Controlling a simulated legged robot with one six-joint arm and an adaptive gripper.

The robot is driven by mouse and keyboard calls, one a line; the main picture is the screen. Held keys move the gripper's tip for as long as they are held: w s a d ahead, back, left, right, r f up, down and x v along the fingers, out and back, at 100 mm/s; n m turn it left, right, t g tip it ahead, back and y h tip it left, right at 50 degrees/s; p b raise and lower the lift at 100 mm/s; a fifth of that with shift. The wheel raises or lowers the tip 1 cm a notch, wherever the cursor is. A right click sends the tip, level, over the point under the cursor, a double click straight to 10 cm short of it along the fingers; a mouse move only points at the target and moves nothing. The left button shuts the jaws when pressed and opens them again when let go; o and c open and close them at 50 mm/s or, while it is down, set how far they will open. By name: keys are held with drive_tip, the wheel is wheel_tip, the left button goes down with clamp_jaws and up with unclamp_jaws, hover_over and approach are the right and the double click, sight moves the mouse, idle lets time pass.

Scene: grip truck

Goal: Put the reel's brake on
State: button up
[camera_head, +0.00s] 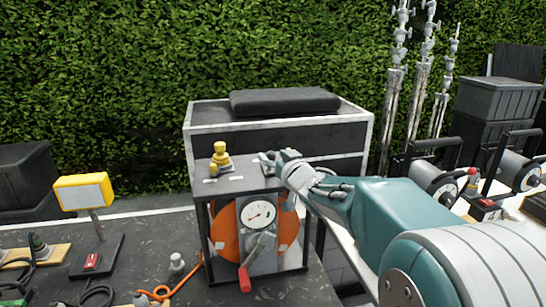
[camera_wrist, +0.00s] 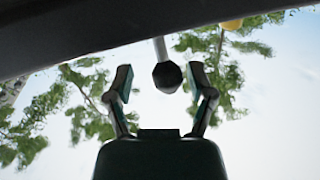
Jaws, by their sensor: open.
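The reel (camera_head: 228,232) is an orange drum in a dark frame on the dark table. A round gauge (camera_head: 258,214) is on its front, with a grey crank (camera_head: 262,246) ending in a red handle (camera_head: 244,279). My gripper (camera_head: 278,163) is at the top right of the frame. In the wrist view my gripper (camera_wrist: 161,80) is open, with one finger on each side of a black knob (camera_wrist: 167,77) on a pale rod. I see no clear finger contact with the knob. The knob cannot be made out in the head view. No part is plainly marked as the brake.
Yellow knobs (camera_head: 220,156) stand on the frame's top, left of my gripper. A dark case (camera_head: 270,126) is behind the reel. A yellow lamp (camera_head: 83,192) stands at left. An orange cable (camera_head: 160,293) lies in front. Other equipment stands at right.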

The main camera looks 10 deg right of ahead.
drive_tip(key=shift+w+a, duration=0.1)
drive_tip(key=shift+a, duration=0.4)
drive_tip(key=c, duration=0.4)
clamp_jaws()
drive_tip(key=shift+d, duration=0.2)
